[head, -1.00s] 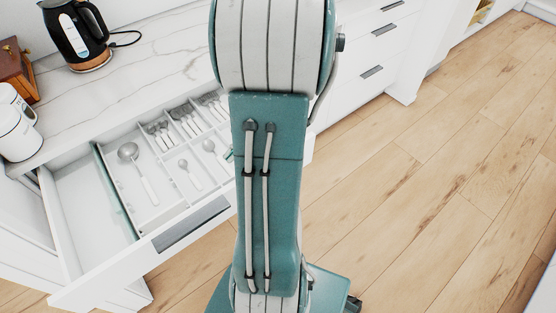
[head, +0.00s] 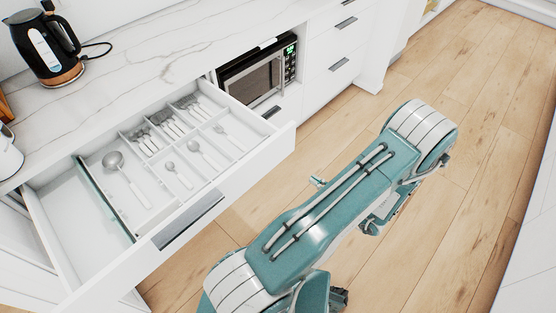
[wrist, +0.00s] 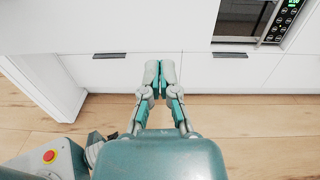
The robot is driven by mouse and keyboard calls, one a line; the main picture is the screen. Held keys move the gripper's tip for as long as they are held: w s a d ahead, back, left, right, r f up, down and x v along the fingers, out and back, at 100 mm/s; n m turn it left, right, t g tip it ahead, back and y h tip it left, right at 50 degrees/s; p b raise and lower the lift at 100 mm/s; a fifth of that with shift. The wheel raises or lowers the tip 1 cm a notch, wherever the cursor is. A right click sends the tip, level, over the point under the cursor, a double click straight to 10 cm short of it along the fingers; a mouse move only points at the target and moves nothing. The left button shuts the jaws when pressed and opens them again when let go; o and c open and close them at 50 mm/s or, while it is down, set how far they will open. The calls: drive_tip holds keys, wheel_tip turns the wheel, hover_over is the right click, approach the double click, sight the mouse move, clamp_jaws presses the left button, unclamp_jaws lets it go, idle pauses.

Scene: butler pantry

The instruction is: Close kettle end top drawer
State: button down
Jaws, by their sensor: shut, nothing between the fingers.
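The drawer (head: 110,275) nearest the kettle (head: 45,50) stands pulled out from under the marble counter. Its white front has a long grey handle (head: 188,220), and several utensils lie in the cutlery tray (head: 150,215) inside. My gripper (wrist: 158,76) is shut and empty in the wrist view, in front of white cabinet fronts with grey handles. In the head view only a small teal tip (head: 318,181) of it shows, right of the drawer front and apart from it in the picture. My arm hides the rest.
A microwave (head: 257,75) sits in a niche right of the open drawer; it also shows in the wrist view (wrist: 255,20). Closed drawers (head: 338,50) stand farther right. The wooden floor (head: 480,110) is clear there.

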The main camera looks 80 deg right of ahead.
sight(278, 153)
drive_tip(key=shift+m, duration=0.3)
drive_tip(key=x, duration=0.8)
drive_tip(key=d+x, duration=0.1)
drive_tip(key=x, duration=0.4)
drive_tip(key=shift+s+f, duration=0.3)
drive_tip(key=shift+f, duration=0.05)
drive_tip(key=shift+w+d, duration=0.2)
drive_tip(key=shift+a, duration=0.15)
drive_tip(key=shift+w, duration=0.1)
